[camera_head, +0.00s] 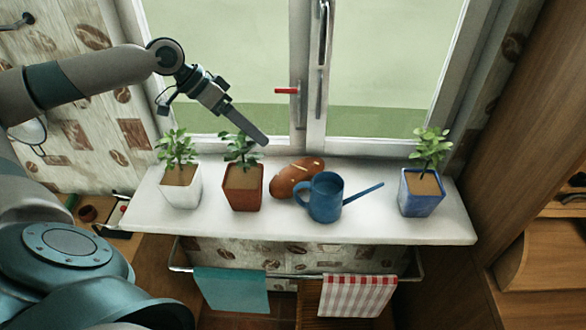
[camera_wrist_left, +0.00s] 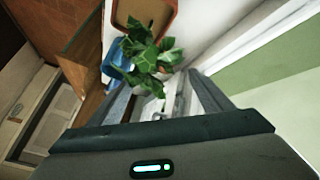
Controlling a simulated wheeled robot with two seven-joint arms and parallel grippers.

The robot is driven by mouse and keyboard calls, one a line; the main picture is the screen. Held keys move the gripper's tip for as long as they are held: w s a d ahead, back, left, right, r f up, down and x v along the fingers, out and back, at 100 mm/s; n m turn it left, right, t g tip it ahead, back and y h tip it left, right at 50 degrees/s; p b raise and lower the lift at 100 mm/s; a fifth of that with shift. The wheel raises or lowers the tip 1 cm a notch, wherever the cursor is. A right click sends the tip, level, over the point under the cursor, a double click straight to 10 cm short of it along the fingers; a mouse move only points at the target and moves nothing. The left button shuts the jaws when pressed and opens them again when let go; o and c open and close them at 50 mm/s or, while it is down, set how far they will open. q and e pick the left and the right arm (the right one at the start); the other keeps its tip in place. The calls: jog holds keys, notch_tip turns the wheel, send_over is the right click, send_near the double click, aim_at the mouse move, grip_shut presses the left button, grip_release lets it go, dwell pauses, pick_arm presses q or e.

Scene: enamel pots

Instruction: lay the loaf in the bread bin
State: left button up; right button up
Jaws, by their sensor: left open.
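The brown loaf (camera_head: 291,180) lies on the white windowsill, partly hidden behind the blue watering can (camera_head: 325,200). My left gripper (camera_head: 258,136) comes in from the left, above and behind the plant in the red pot (camera_head: 243,190), to the upper left of the loaf. It is open with nothing between its fingers; in the left wrist view (camera_wrist_left: 160,82) the fingers stand apart with green leaves (camera_wrist_left: 148,52) beyond them. I cannot make out the loaf in that view. A curved wooden box (camera_head: 540,255) at the right edge may be the bread bin; it is cut off by the frame.
The windowsill (camera_head: 380,228) also bears a plant in a white pot (camera_head: 181,190) and one in a blue pot (camera_head: 421,195). The window stands close behind. A rail with a teal towel (camera_head: 232,290) and a checked towel (camera_head: 357,296) runs below. The sill's front edge is clear.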

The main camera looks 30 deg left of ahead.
pick_arm(q)
jog(key=p, duration=0.4)
send_near(291, 168)
jog(key=x, duration=0.4)
jog(key=shift+w+d, duration=0.3)
jog(key=shift+d, duration=0.15)
jog(key=shift+w+d+f, duration=0.1)
jog(key=shift+d+f, duration=0.05)
jog(key=shift+f, duration=0.25)
jog(key=shift+p, duration=0.3)
jog(key=shift+p+x, duration=1.45)
jog(key=shift+x, duration=0.5)
jog(key=shift+w+d+f, duration=0.1)
jog(key=shift+w+f, duration=0.05)
jog(key=shift+f, duration=0.55)
